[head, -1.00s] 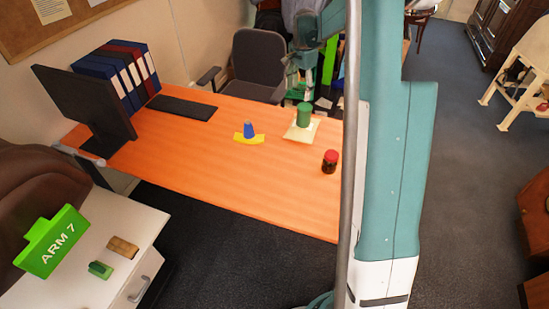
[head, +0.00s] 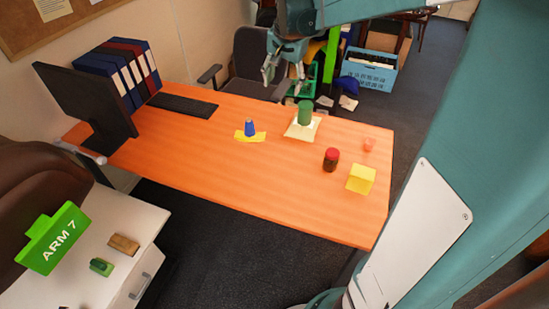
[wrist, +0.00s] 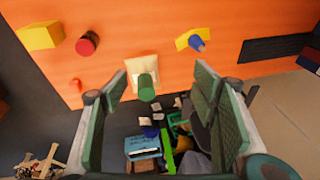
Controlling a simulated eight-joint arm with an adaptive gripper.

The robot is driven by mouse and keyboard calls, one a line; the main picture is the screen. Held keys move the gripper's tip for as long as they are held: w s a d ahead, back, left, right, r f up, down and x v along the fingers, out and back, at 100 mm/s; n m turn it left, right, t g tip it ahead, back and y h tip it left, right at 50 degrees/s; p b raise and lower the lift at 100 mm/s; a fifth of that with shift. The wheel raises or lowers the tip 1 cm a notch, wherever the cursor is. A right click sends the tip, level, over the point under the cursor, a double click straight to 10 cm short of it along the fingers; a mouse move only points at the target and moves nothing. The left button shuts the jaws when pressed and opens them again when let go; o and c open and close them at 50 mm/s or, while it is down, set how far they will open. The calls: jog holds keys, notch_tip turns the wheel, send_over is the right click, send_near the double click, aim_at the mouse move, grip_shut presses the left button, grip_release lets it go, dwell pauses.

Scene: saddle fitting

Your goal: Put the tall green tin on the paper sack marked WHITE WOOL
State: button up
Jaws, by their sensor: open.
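The tall green tin (head: 305,112) stands upright on a pale cream sack (head: 297,134) on the orange desk. The sack's marking is too small to read. The wrist view shows the tin (wrist: 147,88) end on, with the sack (wrist: 143,66) beneath it. My gripper (head: 284,76) is open and empty, beyond the tin near the desk's far edge and apart from it. In the wrist view my gripper's (wrist: 160,82) two fingers are spread wide, with the tin between them in the picture but farther off.
A blue cone-like piece (head: 249,128) sits on a yellow flat piece (head: 243,137). The monitor (head: 88,100) and keyboard (head: 183,106) are at left. The front middle is clear.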

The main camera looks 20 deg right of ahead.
jog(key=s+a+r+n+t, duration=0.1)
jog(key=s+a+r+n, duration=0.1)
jog(key=s+a, duration=0.4)
jog(key=s+a+r+n+t, duration=0.1)
jog(key=s+a+r+n, duration=0.2)
jog(key=s, duration=0.5)
jog(key=s+a+f+n+t, duration=0.1)
jog(key=s+a+f+n, duration=0.1)
jog(key=s, duration=0.6)
jog(key=s+a+f+n+t, duration=0.1)
jog(key=s+a+f+n, duration=0.2)
jog(key=s+a, duration=0.3)
jog(key=shift+s+a+f+n+y, duration=0.2)
jog(key=shift+s+f+n+y, duration=0.15)
jog(key=shift+s, duration=0.55)
